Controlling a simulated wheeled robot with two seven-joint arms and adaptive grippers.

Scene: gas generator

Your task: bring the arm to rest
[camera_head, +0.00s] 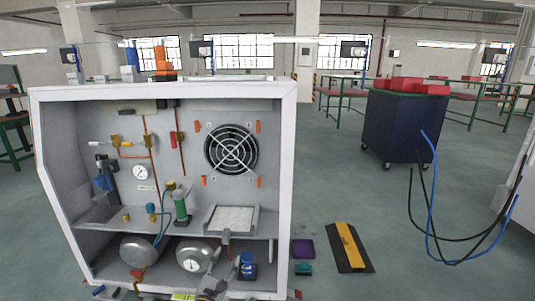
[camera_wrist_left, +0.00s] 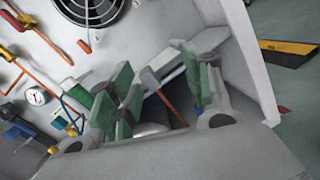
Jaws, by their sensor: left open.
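My left gripper (camera_wrist_left: 160,92) fills the middle of the left wrist view. Its green-padded fingers are spread apart with nothing held between them. It faces the inside of the open grey generator cabinet (camera_head: 288,190), near the white tray-like box (camera_head: 231,219) on the shelf. I cannot tell whether the fingers touch anything. My right gripper is not in view.
The cabinet holds a fan (camera_head: 231,149), a gauge (camera_head: 140,172), a green cylinder (camera_head: 181,207) and round tanks. A black and yellow board (camera_head: 348,248) lies on the floor to the right. A dark wheeled cart (camera_head: 398,130) stands behind. Cables (camera_head: 432,205) hang at the right.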

